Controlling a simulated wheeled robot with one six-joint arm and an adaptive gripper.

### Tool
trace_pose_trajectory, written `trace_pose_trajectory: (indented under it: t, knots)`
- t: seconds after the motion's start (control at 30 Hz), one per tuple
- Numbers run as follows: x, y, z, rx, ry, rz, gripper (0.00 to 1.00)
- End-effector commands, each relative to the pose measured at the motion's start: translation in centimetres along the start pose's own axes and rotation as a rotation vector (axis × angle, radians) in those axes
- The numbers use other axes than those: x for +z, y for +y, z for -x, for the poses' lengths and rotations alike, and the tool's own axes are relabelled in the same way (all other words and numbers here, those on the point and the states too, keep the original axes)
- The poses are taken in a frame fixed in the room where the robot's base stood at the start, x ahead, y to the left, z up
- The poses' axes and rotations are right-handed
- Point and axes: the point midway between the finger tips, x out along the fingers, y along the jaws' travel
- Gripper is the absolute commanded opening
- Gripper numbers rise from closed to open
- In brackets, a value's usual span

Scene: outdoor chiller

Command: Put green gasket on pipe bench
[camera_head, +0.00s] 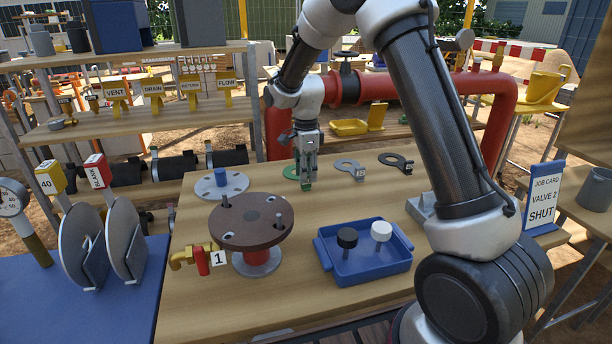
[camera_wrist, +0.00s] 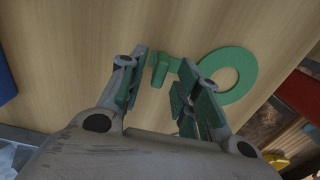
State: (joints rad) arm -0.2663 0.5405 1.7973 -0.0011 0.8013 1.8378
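The green gasket (camera_head: 290,173) lies flat on the wooden table in front of me, partly hidden behind my gripper (camera_head: 306,185) in the head view. In the wrist view it is a green ring (camera_wrist: 231,72) with a tab and an upright grip block at its left. My gripper (camera_wrist: 164,63) is open and points down, its two fingers on either side of the grip block, with gaps visible. Which surface is the pipe bench is unlabelled; a wooden bench (camera_head: 383,132) stands behind the table by a red pipe (camera_head: 395,90).
Grey (camera_head: 348,168) and black (camera_head: 395,160) gaskets lie right of the green one. A brown flange (camera_head: 250,222) with upright studs and a blue tray (camera_head: 365,265) holding black and white knobs stand nearer. A yellow tray (camera_head: 349,127) is on the rear bench.

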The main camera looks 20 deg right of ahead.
Motion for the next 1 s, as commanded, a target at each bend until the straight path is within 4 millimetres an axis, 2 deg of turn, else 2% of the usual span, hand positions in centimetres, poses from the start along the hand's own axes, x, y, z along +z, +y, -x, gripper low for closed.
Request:
trace_pose_trajectory:
  t: [0.2, 0.4, 0.53, 0.77, 0.87, 0.97, 1.0]
  knots:
    - [0.0, -0.1, 5.0, -0.005, -0.001, 0.0, 0.33]
    - [0.0, 0.0, 8.9, -0.003, -0.001, 0.0, 0.33]
    - [0.0, 0.0, 10.3, -0.002, -0.001, 0.0, 0.33]
    - [-0.2, 0.2, 11.2, -0.002, -0.001, 0.008, 0.33]
    - [-1.3, 1.5, 12.9, -0.023, -0.005, 0.073, 0.33]
    - [-3.5, 4.6, 16.0, -0.064, -0.007, 0.224, 0.33]
    - [-4.6, 6.4, 17.4, -0.085, -0.005, 0.305, 0.33]
